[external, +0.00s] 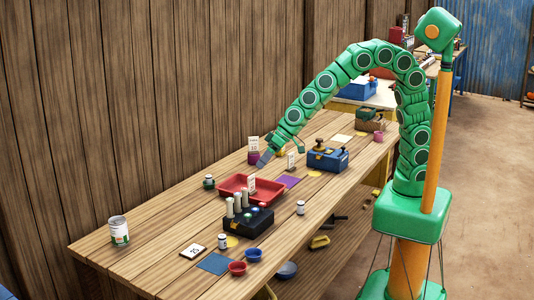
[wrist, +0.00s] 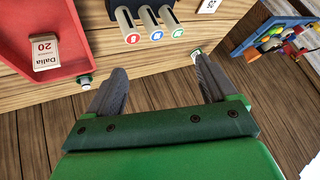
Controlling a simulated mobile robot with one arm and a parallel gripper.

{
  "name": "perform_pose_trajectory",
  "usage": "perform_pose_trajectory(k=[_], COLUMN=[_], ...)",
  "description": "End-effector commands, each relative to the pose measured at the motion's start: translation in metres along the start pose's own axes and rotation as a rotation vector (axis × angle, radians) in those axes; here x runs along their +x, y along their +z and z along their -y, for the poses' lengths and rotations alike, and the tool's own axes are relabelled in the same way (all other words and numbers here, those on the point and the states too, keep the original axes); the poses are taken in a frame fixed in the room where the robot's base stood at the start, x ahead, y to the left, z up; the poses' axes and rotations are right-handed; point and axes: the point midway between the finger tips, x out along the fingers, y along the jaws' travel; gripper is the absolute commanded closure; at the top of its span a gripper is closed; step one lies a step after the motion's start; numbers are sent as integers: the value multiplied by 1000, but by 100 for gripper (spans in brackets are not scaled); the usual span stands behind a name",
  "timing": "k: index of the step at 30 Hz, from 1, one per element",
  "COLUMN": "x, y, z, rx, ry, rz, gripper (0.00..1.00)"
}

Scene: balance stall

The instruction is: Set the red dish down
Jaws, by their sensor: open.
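Two small dishes stand side by side near the front edge of the table in the external view: a red dish (external: 253,254) and another small dish (external: 237,268) beside it. The dishes do not show clearly in the wrist view. My gripper (external: 280,153) is above the far part of the table, near the far end of the red tray (external: 232,187) and well away from the dishes. In the wrist view my gripper (wrist: 160,88) has its two grey fingers wide apart, with nothing between them.
A black block (external: 250,222) with several upright cylinders stands between the tray and the dishes. A blue square (external: 214,263), a numbered card (external: 193,250) and small jars lie around it. A tin (external: 118,230) stands at the left end. A blue box (external: 327,159) stands right of my gripper.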

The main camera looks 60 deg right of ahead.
Motion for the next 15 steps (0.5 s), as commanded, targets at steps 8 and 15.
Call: perform_pose_trajectory(k=[8,15], x=[-81,-152], y=[35,89], z=[-79,-138], rx=[49,104], ry=[45,109], rz=[141,281], gripper=[15,15])
